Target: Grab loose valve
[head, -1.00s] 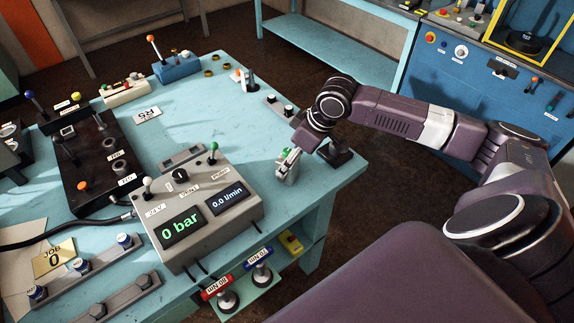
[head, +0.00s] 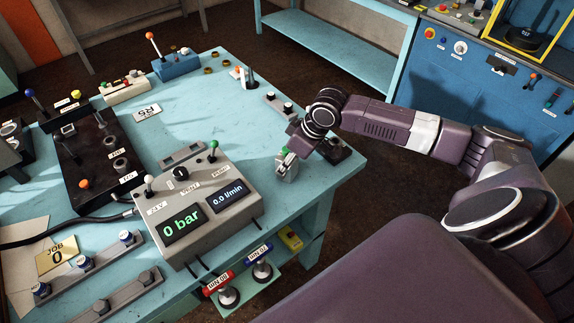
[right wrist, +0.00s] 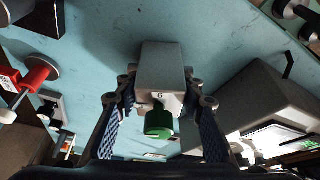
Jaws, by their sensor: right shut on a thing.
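The loose valve (head: 287,172) is a small grey block with a green knob, near the right front edge of the blue bench (head: 235,120). In the right wrist view the valve (right wrist: 162,72) sits between my two fingers, its green knob toward the camera and a number on its face. My right gripper (head: 288,160) reaches down from the right and is shut on the valve; it also shows in the right wrist view (right wrist: 158,105). I cannot tell whether the valve rests on the bench. My left gripper is not in view.
A grey console (head: 198,215) with a lit display stands just left of the valve. A black base (head: 340,150) lies right of the gripper near the edge. A grey rail with fittings (head: 280,105) lies behind. The bench middle is clear.

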